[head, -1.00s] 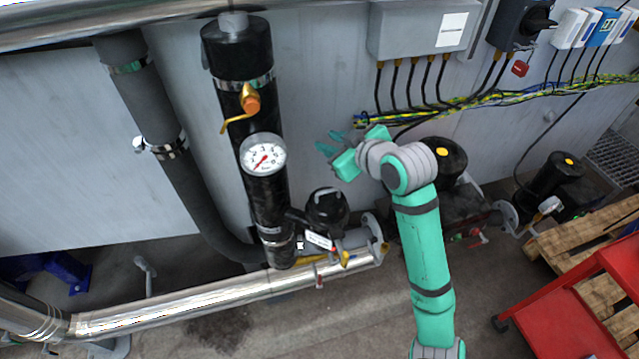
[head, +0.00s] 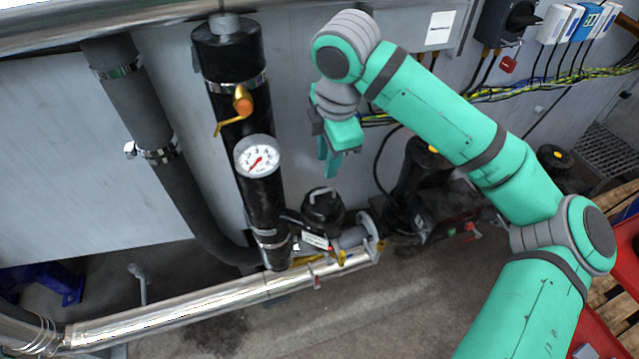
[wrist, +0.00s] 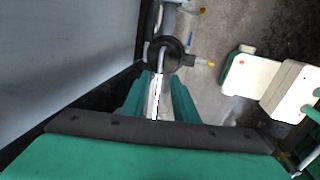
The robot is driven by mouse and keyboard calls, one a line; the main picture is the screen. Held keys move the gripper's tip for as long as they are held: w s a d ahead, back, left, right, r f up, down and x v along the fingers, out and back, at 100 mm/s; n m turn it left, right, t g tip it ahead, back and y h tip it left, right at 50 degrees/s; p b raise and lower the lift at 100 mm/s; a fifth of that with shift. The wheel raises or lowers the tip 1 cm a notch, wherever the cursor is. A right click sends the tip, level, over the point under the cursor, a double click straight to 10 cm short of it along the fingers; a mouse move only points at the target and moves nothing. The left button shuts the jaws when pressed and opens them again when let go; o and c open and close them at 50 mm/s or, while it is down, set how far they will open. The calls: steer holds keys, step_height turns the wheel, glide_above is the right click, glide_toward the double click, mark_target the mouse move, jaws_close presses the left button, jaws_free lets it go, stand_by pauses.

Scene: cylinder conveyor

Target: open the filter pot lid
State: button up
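The filter pot (head: 322,208) is a small black pot with a dark round lid and a grey bar handle on top. It stands on the pipework right of the black vertical cylinder in the head view. In the wrist view its round black lid (wrist: 172,54) shows just beyond the fingertips, with the handle seen across it. My gripper (head: 329,166) points down above the lid, apart from it in the head view. In the wrist view my two green fingers (wrist: 160,97) are spread with a gap between them. Nothing is held.
The black cylinder with a pressure gauge (head: 257,156) and an orange-tipped valve (head: 242,103) stands close left of my gripper. A silver pipe (head: 190,307) runs along the front. A black pump (head: 420,178) is at the right. The grey wall is close behind.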

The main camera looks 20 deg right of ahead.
glide_above(323, 202)
step_height(323, 202, down, 10)
steer(key=shift+d+f, duration=0.1)
steer(key=shift+f, duration=0.15)
steer(key=shift+c, duration=0.5)
jaws_close()
stand_by(1.0)
